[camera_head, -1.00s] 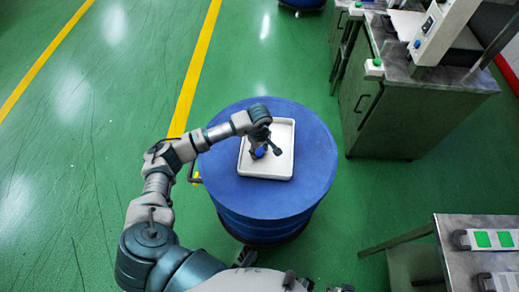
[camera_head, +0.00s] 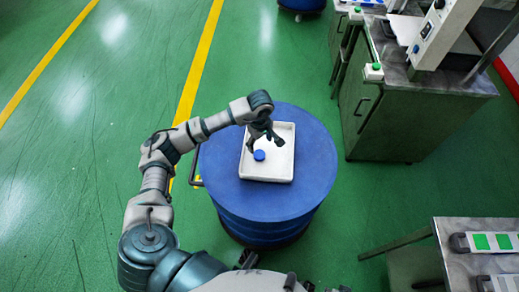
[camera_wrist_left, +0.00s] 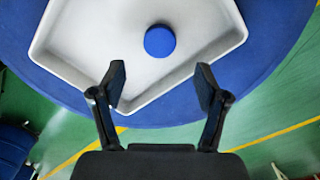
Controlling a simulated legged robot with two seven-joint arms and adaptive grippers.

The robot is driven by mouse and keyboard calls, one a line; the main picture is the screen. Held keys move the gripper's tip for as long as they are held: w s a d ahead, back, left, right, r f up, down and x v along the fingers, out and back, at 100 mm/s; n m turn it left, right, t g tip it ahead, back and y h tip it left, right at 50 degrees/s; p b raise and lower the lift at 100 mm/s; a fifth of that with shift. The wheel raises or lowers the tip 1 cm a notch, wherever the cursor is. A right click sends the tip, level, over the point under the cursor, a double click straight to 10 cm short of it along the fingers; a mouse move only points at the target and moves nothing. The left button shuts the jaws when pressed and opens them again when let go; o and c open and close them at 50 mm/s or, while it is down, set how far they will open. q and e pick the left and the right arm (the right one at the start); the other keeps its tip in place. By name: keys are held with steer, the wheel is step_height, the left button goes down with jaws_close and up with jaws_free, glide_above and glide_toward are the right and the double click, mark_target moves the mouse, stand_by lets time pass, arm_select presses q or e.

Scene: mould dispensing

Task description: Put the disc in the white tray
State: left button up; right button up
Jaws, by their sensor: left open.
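The blue disc (camera_head: 259,155) lies in the white tray (camera_head: 283,172), left of the tray's middle in the head view. In the left wrist view the disc (camera_wrist_left: 160,41) rests on the floor of the tray (camera_wrist_left: 190,70), apart from the fingers. The tray sits on top of a blue drum (camera_head: 318,160). My left gripper (camera_head: 265,145) is open and empty above the tray; in the wrist view its fingertips (camera_wrist_left: 160,80) are spread with the disc beyond them. My right gripper is not in view.
A grey cabinet with a machine (camera_head: 400,105) stands at the right. A metal table (camera_head: 470,265) with green-marked units is at the lower right. Green floor with yellow lines (camera_head: 195,75) lies clear to the left of the drum.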

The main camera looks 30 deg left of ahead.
arm_select(q)
step_height(320, 180, up, 4)
steer(key=shift+r, duration=0.1)
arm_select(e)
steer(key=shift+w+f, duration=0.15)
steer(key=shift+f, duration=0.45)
